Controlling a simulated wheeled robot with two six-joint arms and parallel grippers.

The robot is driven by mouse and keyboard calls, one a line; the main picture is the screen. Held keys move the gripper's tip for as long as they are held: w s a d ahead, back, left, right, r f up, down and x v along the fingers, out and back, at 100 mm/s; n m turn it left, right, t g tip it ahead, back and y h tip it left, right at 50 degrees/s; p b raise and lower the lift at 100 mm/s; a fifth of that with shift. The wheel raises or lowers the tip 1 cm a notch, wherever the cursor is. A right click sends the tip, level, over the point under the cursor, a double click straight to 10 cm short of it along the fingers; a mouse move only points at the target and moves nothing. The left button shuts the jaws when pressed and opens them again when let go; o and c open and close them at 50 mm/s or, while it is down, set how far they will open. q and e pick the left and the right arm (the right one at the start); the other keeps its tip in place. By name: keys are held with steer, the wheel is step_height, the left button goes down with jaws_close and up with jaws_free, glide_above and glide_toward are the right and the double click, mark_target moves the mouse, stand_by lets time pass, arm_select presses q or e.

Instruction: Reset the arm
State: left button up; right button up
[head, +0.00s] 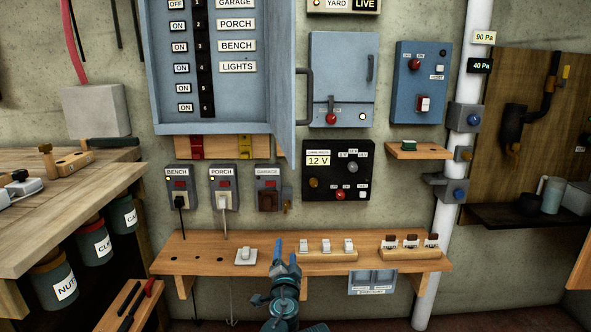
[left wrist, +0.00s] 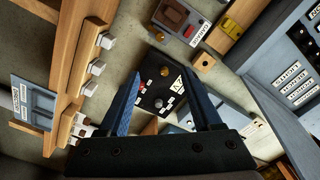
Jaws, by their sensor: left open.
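My left gripper (head: 289,248) stands upright at the front of the wooden wall shelf (head: 205,254). Its two blue fingers are apart, with nothing between them. In the left wrist view, the fingers of my left gripper (left wrist: 163,88) frame a black 12 V panel (left wrist: 154,103) on the wall, clear of the fingertips. The same panel shows above the shelf in the head view (head: 318,185). My right gripper is in neither view.
An open blue breaker cabinet door (head: 283,100) juts out above. A workbench (head: 75,200) fills the left; a white pipe (head: 443,235) stands right.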

arm_select(q)
steer(key=s+a+f+n+g+y, duration=0.3)
steer(key=a+f+n+g, duration=0.15)
steer(key=a, duration=0.35)
steer(key=s+a+f+n+g+y, duration=0.35)
steer(key=a+f, duration=0.25)
steer(key=a, duration=0.3)
steer(key=s+d+f+n+g+h, duration=0.1)
steer(key=s+f+g+h, duration=0.4)
steer(key=s, duration=0.4)
steer(key=s+d+f+n+g+h, duration=0.15)
steer(key=s+f+g, duration=0.25)
steer(key=s+f, duration=0.4)
steer(key=s+d+r+m+p, duration=0.1)
steer(key=s+d+r+p, duration=0.1)
steer(key=r+p, duration=1.1)
steer(key=s+d+r+m+p, duration=0.1)
steer(key=d+r+p, duration=0.4)
steer(key=r+p, duration=0.8)
steer(key=s+d+r+m+g+p, duration=0.1)
steer(key=s+d+r+m+p, duration=0.1)
steer(key=r+p, duration=1.1)
step_height(320, 180, up, 2)
steer(key=shift+s+d+r+y+p, duration=0.1)
steer(key=shift+s+d+y+p, duration=0.25)
steer(key=shift+s+d, duration=0.55)
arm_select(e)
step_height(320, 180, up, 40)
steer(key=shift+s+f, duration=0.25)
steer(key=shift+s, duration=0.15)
